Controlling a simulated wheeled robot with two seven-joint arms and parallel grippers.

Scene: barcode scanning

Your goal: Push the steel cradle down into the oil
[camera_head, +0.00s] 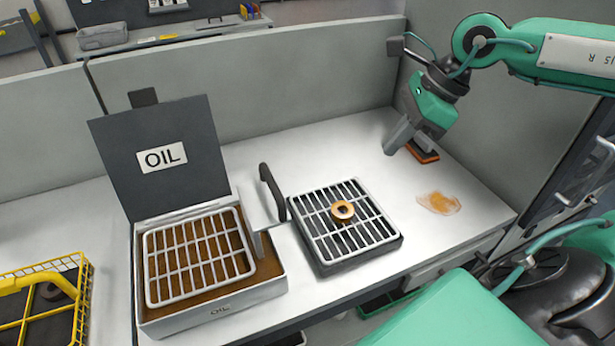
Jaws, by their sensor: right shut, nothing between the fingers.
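The steel cradle (198,257) is a pale wire grid in the open oil tank (215,317), near rim level above brown oil (262,270). I cannot tell whether it touches the oil. A bracket with a black upright handle (272,190) stands at its right side. The tank's dark lid (165,185), labelled OIL, is raised behind it. My right gripper (390,150) is shut and empty, well to the right and behind the tank, above the table and apart from the cradle. My left gripper is not in view.
A dark tray with a grid (322,222) stands right of the tank, with a bronze ring (342,210) on it. A brown stain (438,203) and an orange-and-black block (424,153) are at the right. A yellow basket (45,310) is at the left. Grey partition walls (250,95) close the back.

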